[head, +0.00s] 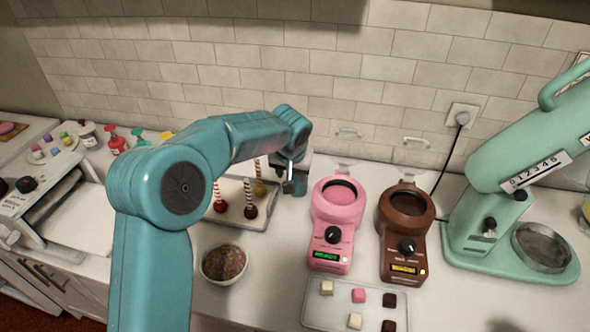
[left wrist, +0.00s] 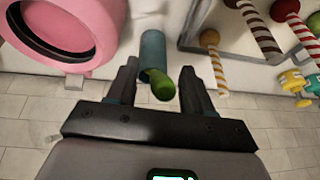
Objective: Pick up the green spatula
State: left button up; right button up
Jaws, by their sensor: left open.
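The green spatula (left wrist: 162,86) shows in the left wrist view as a rounded green end sticking out of a teal cylindrical holder (left wrist: 152,50). My left gripper (left wrist: 158,82) is open, with one finger on each side of the green end. No clear contact between fingers and spatula shows. In the head view my left gripper (head: 289,184) points down beside the holder (head: 301,178), and the spatula cannot be made out there. The rest of the spatula is hidden inside the holder. My right gripper is not in view.
A pink melting pot (head: 338,205) stands close to the right of the holder, with a brown one (head: 405,215) beyond. A tray (head: 261,214) with cake pops lies to the left. A bowl (head: 224,277) stands in front. A tiled wall is behind.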

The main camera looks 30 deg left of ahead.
pick_arm(q)
grip_shut()
notch_tip(320, 180, up, 8)
jog(key=shift+r, duration=0.25)
notch_tip(320, 180, up, 12)
jog(key=p, duration=0.2)
jog(key=shift+f, duration=0.25)
